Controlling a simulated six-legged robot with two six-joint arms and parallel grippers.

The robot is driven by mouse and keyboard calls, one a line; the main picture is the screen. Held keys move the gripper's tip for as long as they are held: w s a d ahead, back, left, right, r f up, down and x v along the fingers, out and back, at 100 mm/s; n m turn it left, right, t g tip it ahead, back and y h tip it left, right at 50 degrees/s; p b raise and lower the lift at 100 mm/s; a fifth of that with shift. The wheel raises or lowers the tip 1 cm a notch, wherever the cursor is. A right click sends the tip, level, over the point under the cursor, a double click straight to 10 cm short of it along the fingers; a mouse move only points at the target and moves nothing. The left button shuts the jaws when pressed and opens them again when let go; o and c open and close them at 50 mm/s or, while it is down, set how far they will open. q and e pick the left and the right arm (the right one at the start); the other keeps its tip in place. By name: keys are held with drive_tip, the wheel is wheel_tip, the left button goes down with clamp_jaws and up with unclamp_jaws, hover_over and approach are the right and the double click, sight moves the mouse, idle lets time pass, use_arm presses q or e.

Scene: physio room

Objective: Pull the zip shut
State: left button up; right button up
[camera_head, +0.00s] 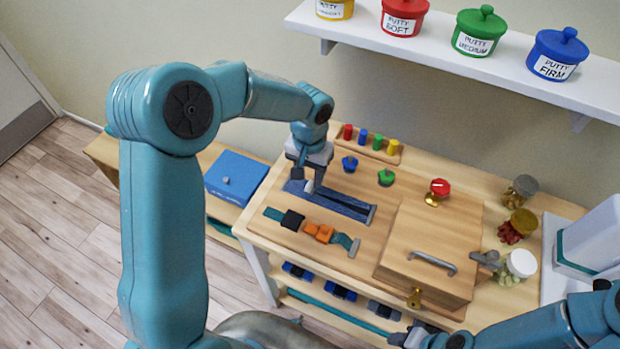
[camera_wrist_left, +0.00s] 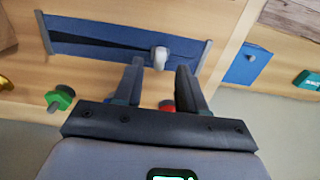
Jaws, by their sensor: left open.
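The zip is a blue fabric strip (camera_head: 335,203) on the wooden board, held by a grey bar at its right end. In the left wrist view the strip (camera_wrist_left: 100,32) has a dark gap that is wide at the left and narrows towards a pale grey zip pull (camera_wrist_left: 159,57). My left gripper (camera_head: 306,178) is over the strip's left part in the head view. In the wrist view its open fingers (camera_wrist_left: 160,68) lie either side of the pull in the picture; I cannot tell whether they touch it. My right gripper (camera_head: 405,338) is low at the front, its jaws unclear.
A strap with black and orange buckles (camera_head: 312,230) lies in front of the zip. Blue (camera_head: 350,164) and green (camera_head: 386,177) knobs stand behind it. A wooden box (camera_head: 430,250) with a handle is right; a blue box (camera_head: 236,178) is left. Jars (camera_head: 518,264) stand far right.

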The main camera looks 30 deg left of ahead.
sight(311, 184)
use_arm(q)
drive_tip(key=shift+f, duration=1.7)
clamp_jaws()
drive_tip(key=shift+d, duration=0.15)
drive_tip(key=d+b, duration=0.1)
drive_tip(key=d, duration=0.3)
drive_tip(key=d+b, duration=0.1)
drive_tip(key=d, duration=0.4)
drive_tip(key=w+d+b, duration=0.1)
drive_tip(key=d, duration=0.3)
drive_tip(key=shift+d, duration=0.2)
drive_tip(key=shift+d+r, duration=0.1)
drive_tip(key=shift+d, duration=0.2)
